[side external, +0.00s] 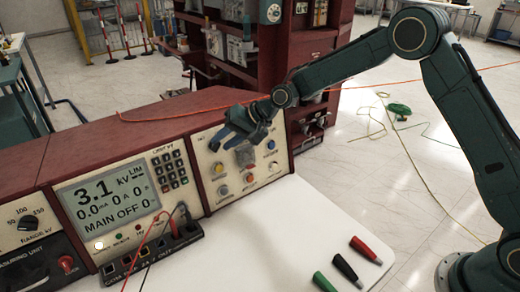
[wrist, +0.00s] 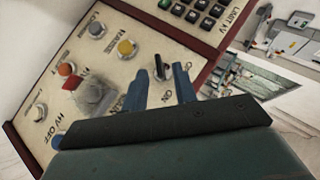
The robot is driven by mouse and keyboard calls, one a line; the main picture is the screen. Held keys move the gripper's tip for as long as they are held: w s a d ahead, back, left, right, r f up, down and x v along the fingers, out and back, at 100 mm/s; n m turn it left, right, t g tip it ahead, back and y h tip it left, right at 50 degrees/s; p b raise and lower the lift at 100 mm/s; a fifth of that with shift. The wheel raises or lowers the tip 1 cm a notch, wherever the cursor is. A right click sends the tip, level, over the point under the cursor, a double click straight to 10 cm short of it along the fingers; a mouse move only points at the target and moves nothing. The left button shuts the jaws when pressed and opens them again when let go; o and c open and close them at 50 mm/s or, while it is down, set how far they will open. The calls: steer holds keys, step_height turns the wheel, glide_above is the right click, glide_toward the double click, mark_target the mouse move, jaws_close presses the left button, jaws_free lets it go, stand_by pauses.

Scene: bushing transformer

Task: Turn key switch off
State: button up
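I cannot tell whether either finger touches the switch. In the side view my gripper (side external: 240,128) is over the upper part of the panel (side external: 205,166) and hides the switch.
A red mushroom button (wrist: 74,84) and a yellow button (wrist: 125,47) are on the same panel. A display (side external: 112,195) reads "MAIN OFF". Red and black leads (side external: 158,235) plug in below it. Red, black and green handles (side external: 346,266) lie on the white tabletop (side external: 285,225).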

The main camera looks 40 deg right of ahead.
steer(key=shift+x, duration=0.85)
steer(key=shift+c, duration=0.2)
jaws_close()
